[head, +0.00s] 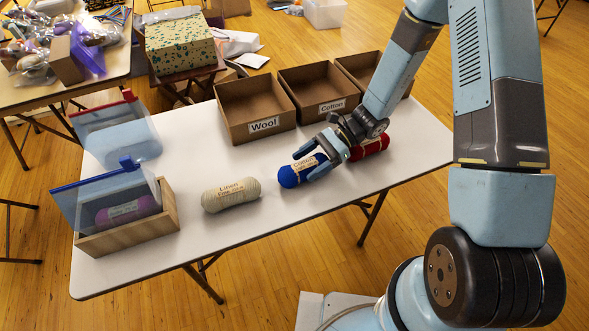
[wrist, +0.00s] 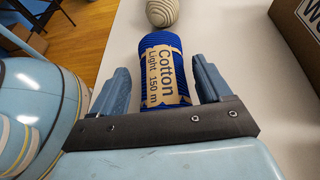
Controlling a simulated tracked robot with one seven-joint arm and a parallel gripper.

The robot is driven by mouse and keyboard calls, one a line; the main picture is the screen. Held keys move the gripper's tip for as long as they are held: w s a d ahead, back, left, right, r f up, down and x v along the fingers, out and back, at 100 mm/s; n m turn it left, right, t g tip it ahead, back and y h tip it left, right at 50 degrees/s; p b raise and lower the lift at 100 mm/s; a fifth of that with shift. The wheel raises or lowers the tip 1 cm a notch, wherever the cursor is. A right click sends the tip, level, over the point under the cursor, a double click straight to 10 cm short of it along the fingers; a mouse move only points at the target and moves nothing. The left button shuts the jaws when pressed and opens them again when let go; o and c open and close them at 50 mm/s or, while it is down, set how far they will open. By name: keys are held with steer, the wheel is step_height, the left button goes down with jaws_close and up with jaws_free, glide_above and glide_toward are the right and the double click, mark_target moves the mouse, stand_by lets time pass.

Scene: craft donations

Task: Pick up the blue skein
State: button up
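The blue skein (head: 290,176) lies on the white table, right of the cream skein. Its tan label reads "Cotton Light 150 m" in the wrist view, where the blue skein (wrist: 160,41) reaches between my fingers. My gripper (head: 305,160) is over the blue skein's right end. In the wrist view my gripper (wrist: 160,90) is open, one finger on each side of the skein, with a gap seen at least on the left. The skein's near end is hidden by the gripper body.
A cream Linen skein (head: 231,194) lies to the left and a red skein (head: 371,146) close to the right, partly behind my gripper. Cardboard boxes labelled Wool (head: 264,127) and Cotton (head: 332,107) and a third stand behind. A wooden box (head: 130,238) with zip bags stands at the left end.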

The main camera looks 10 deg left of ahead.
steer(key=c, duration=0.8)
steer(key=shift+r, duration=0.15)
